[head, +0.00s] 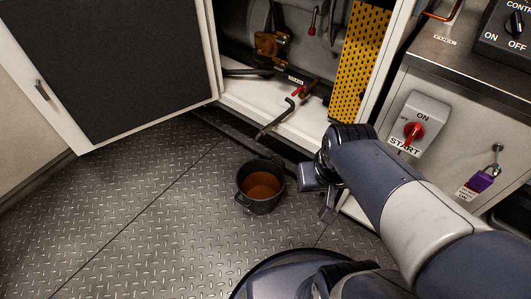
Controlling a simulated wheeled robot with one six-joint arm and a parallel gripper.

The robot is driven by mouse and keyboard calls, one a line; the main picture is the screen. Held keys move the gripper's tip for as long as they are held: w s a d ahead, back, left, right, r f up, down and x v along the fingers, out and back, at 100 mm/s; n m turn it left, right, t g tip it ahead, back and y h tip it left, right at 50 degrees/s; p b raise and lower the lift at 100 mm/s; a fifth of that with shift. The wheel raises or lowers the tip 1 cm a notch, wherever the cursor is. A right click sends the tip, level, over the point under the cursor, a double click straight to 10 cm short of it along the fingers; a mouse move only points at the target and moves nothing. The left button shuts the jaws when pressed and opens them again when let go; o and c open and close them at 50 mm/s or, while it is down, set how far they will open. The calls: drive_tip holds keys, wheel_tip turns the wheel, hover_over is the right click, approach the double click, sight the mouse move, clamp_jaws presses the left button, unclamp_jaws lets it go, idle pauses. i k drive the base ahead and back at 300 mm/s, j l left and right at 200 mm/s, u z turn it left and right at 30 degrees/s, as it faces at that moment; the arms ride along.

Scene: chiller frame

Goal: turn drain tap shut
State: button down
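The drain tap (299,92) has a small red handle and sits low in the open chiller frame, just below a white label. A dark bent spout pipe (276,118) runs from it down over the frame's sill. My gripper (324,198) is low in front of the frame, to the right of and below the tap, apart from it. Its fingers are small and partly overlapped by my wrist, so their opening is unclear. Nothing shows held in it. Whether the tap is open or shut I cannot tell.
A dark bucket (260,187) with brown liquid stands on the plate floor below the spout, close left of my gripper. A yellow perforated panel (362,66) stands right of the tap. An open door (110,65) is at left. A red START switch (413,131) is at right.

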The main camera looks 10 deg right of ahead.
sight(303, 88)
drive_tip(key=i+j+z, duration=0.2)
drive_tip(key=z, duration=0.15)
drive_tip(key=i+j+z, duration=0.1)
drive_tip(key=j+z, duration=0.25)
drive_tip(key=i+j+z, duration=0.1)
drive_tip(key=j+z, duration=0.25)
drive_tip(key=j, duration=0.15)
